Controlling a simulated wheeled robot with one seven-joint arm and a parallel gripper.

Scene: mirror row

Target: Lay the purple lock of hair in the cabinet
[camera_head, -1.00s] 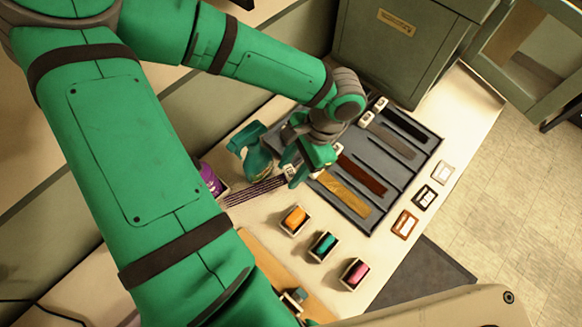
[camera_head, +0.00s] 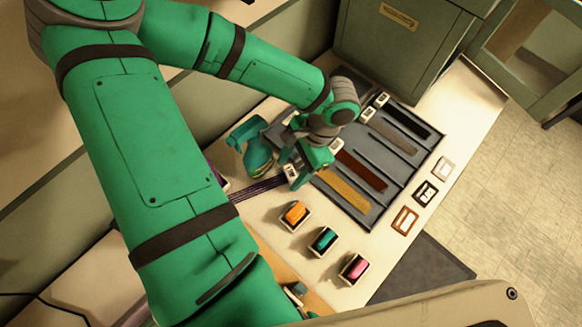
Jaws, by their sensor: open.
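The purple lock of hair (camera_head: 259,188) lies on the counter left of the grey tray, with a small white tag (camera_head: 291,171) at its right end. My gripper (camera_head: 302,176) is open, right at that tagged end. One finger hides part of it, and I cannot tell whether the fingers touch it. The cabinet (camera_head: 390,50) appears to be the grey-green box with a label plate at the back of the counter. Its front shows no opening from here.
The grey tray (camera_head: 408,178) holds black, grey-brown, dark red and golden locks in separate slots. Orange (camera_head: 295,214), teal (camera_head: 323,240) and pink (camera_head: 354,268) spools stand in small boxes in front. A green spray bottle (camera_head: 253,143) stands behind the purple lock. Small framed cards line the right edge.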

